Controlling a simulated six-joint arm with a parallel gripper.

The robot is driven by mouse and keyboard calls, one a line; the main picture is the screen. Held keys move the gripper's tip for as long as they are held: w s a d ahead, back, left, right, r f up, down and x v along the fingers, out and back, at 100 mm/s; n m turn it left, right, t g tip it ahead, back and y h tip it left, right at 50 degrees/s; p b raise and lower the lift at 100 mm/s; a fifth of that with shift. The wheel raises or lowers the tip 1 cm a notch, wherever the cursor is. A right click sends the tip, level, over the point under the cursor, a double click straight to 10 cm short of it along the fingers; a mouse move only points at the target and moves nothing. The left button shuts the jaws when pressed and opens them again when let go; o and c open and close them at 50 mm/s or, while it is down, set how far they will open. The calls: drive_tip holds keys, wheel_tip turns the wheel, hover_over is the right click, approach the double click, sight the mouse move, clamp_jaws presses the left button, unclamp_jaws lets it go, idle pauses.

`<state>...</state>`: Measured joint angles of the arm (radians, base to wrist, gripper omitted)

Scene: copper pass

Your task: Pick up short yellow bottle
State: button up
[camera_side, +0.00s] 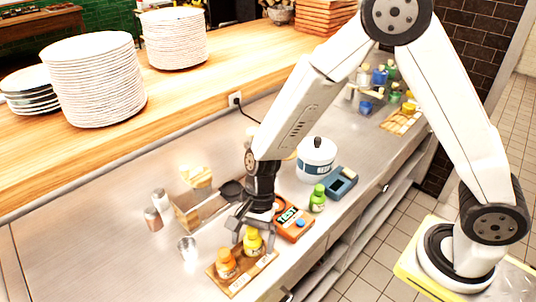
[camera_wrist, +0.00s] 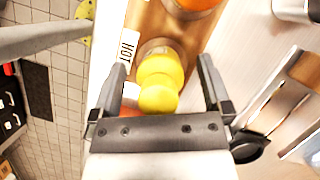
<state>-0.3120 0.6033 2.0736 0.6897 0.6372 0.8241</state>
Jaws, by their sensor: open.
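The short yellow bottle (camera_side: 252,241) stands upright on a small wooden board (camera_side: 238,285) near the counter's front edge. In the wrist view the yellow bottle (camera_wrist: 160,80) lies between the two fingers of my gripper (camera_wrist: 166,75), with a finger on each side and gaps visible. My gripper (camera_side: 248,230) is open and points down over the bottle in the side view. An orange bottle (camera_side: 226,263) stands on the same board, left of the yellow one; its edge shows at the top of the wrist view (camera_wrist: 198,4).
An orange device marked TEST (camera_side: 293,224) and a green bottle (camera_side: 318,198) stand right of the board. A white pot (camera_side: 316,160), a wooden caddy (camera_side: 190,210), shakers (camera_side: 152,218) and a small glass (camera_side: 187,248) stand behind or left. The counter's left part is bare.

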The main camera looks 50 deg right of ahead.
idle(0.4)
drive_tip(key=c, duration=1)
drive_tip(key=shift+c, duration=0.2)
drive_tip(key=shift+r, duration=0.15)
drive_tip(key=shift+r, duration=0.85)
drive_tip(key=s+d+r, duration=0.5)
drive_tip(key=s+r, duration=0.6)
drive_tip(key=s, duration=0.2)
drive_tip(key=shift+d, duration=0.1)
